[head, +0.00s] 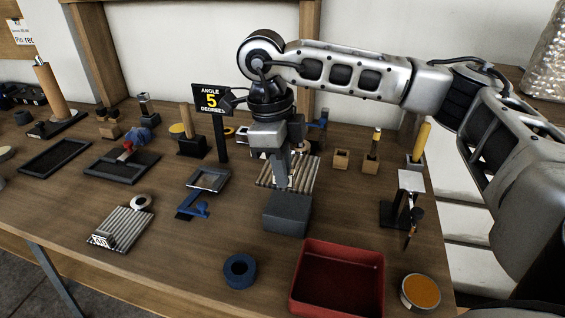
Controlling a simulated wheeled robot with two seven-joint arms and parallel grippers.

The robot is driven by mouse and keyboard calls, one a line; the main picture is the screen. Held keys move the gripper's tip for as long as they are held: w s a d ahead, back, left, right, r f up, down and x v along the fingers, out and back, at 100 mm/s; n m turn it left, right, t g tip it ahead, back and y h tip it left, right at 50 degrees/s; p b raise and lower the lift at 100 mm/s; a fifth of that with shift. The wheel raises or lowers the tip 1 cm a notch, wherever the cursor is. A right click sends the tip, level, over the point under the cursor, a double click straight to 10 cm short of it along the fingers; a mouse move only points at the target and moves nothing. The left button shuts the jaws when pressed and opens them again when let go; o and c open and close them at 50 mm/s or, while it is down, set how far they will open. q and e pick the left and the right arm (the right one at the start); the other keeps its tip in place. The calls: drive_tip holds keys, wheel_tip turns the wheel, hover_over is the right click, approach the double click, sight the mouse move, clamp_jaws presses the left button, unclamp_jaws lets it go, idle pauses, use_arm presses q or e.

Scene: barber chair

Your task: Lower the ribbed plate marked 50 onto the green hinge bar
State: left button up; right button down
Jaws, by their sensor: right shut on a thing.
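My right gripper (283,180) points down near the middle of the table and is shut. A grey ribbed plate (303,174) shows at its fingertips and the fingers appear to hold it; I cannot read a number on it, and the arm hides part of it. I cannot make out a green hinge bar; a small blue hinged piece (193,207) lies left of the gripper. My left gripper is not in view.
A grey block (287,214) stands just in front of the gripper. A red tray (338,280), a dark blue ring (240,271) and an orange-topped tin (420,291) are at the front. A black sign reading "ANGLE 5 DEGREES" (211,99) stands behind left.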

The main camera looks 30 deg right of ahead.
wheel_tip(320, 180, down, 2)
drive_tip(key=shift+f+b, duration=0.1)
drive_tip(key=shift+b, duration=0.5)
drive_tip(key=shift+f+b, duration=0.75)
drive_tip(key=shift+f, duration=0.35)
drive_tip(key=shift+f+b, duration=0.7)
drive_tip(key=shift+f, duration=0.2)
drive_tip(key=shift+f+b, duration=0.55)
drive_tip(key=shift+f, duration=0.15)
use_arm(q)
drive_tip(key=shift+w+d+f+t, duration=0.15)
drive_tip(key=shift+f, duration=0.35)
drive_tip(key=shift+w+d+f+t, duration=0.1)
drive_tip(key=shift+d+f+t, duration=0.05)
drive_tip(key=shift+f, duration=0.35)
use_arm(e)
drive_tip(key=shift+f, duration=0.15)
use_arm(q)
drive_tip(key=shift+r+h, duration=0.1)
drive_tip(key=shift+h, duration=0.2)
use_arm(e)
drive_tip(key=c, duration=1.3)
unclamp_jaws()
drive_tip(key=shift+f, duration=0.1)
